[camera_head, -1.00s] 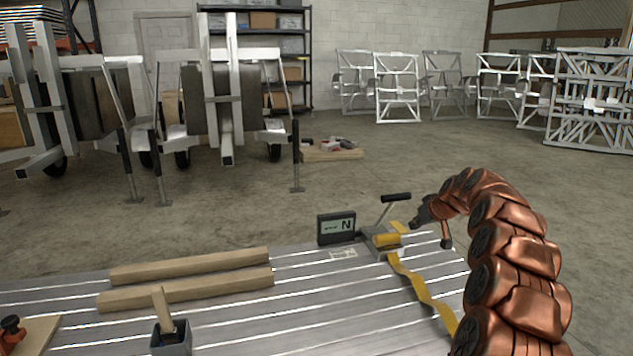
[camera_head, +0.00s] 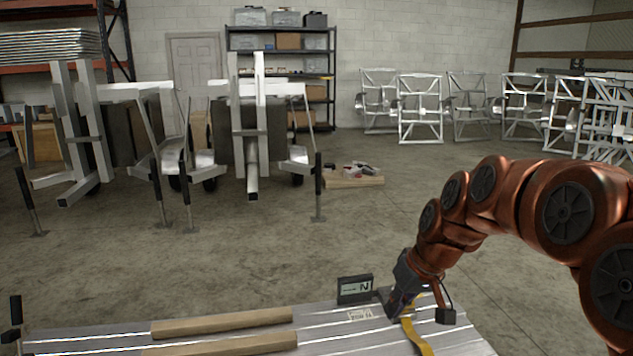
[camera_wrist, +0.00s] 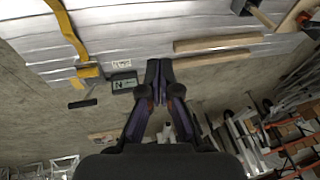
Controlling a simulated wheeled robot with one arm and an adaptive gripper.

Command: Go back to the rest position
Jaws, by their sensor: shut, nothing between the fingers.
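My gripper (camera_wrist: 158,72) is shut and empty, its two dark fingers meeting in the wrist view. In the head view my copper arm arches in from the right. My gripper (camera_head: 400,298) hangs from it over the far edge of the ribbed metal deck (camera_head: 350,335), in front of the ratchet with the yellow strap (camera_head: 418,338). In the wrist view the ratchet (camera_wrist: 88,78) and its black handle (camera_wrist: 82,103) are clear, left of my fingers. I cannot tell from the head view how high my gripper is above the deck.
A small dark display box (camera_head: 355,289) stands at the deck's far edge, beside my gripper. Wooden beams (camera_head: 222,322) lie on the deck to the left. Trailers (camera_head: 250,125) and aluminium frames (camera_head: 420,108) stand farther back. Bare concrete floor (camera_head: 285,235) lies between.

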